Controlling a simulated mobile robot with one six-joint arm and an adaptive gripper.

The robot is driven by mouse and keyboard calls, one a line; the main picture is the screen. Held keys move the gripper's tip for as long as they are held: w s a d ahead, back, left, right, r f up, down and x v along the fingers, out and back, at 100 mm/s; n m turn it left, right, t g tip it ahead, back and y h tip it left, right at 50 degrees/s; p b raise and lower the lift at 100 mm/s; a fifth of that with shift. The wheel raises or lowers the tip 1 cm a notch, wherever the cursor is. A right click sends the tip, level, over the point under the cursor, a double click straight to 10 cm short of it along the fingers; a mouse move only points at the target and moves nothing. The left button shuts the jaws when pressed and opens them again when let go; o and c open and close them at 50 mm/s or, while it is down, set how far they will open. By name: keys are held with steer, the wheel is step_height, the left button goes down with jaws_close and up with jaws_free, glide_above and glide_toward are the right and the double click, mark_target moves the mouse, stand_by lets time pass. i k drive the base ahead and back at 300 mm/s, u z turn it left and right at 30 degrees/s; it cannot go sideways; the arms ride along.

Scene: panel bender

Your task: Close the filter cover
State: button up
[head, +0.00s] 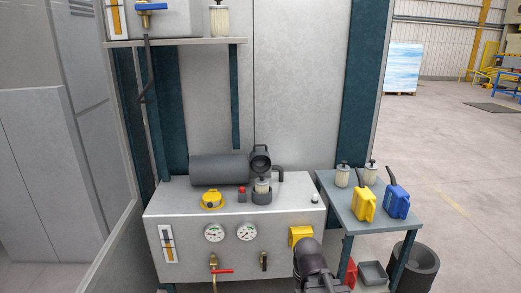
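The dark round filter cover (260,158) stands raised and open on its hinge at the back of the filter housing. The dark filter housing (262,197) sits on top of the grey cabinet, with a pale filter element (262,185) standing in its mouth. My gripper (325,282) is at the bottom edge, right of centre, in front of the cabinet and well below the cover. It is dark and partly cut off by the frame, and its fingers cannot be made out. It is apart from the cover.
A yellow cap (211,200) and a dark cylinder (219,169) lie left of the housing. A side table (358,208) at right holds spare filters, a yellow can (365,204) and a blue can (396,201). A shelf (180,42) hangs above. A black bin (417,268) stands at right.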

mark_target(259, 153)
steer(key=u, duration=0.35)
steer(key=i, duration=1.35)
steer(key=z, duration=0.35)
